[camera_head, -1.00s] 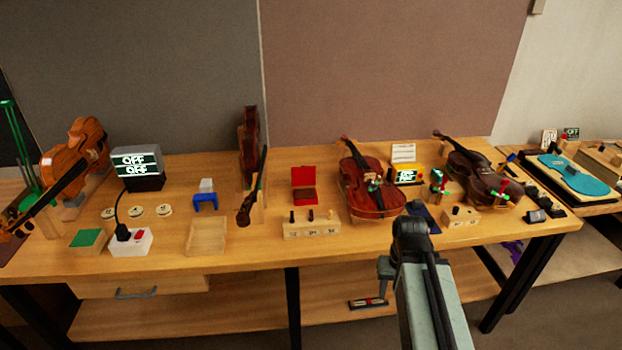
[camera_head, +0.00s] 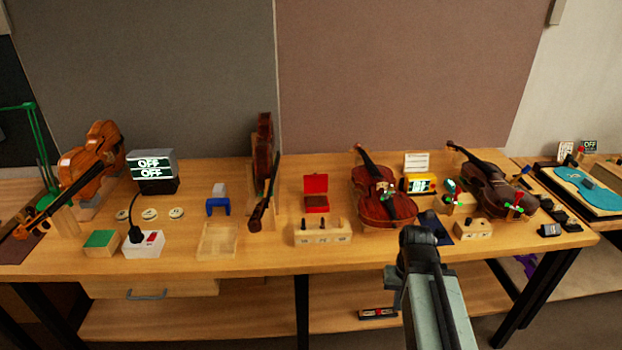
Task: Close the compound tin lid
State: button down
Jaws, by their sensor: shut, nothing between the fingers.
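The compound tin (camera_head: 317,203) is a small red box on the bench, left of the middle violin. Its red lid (camera_head: 316,183) stands open, upright at the back of the tin, and a darker red-brown inside shows below it. My gripper (camera_head: 391,280) is a small dark shape at the end of my folded arm, in front of the bench edge. It is shut and empty, well apart from the tin, to its right and nearer to me. Its fingertips are too small to make out clearly.
A wooden block with pegs (camera_head: 323,232) stands just in front of the tin. The middle violin (camera_head: 384,207) lies to the right, and an upright violin (camera_head: 262,160) stands to the left. An empty wooden tray (camera_head: 217,240) sits front left.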

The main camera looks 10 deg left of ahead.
aim_at(315, 183)
jog(key=u, duration=3.4)
jog(key=k, duration=1.55)
jog(key=z, duration=1.25)
jog(key=i, duration=1.7)
jog(key=u, duration=0.05)
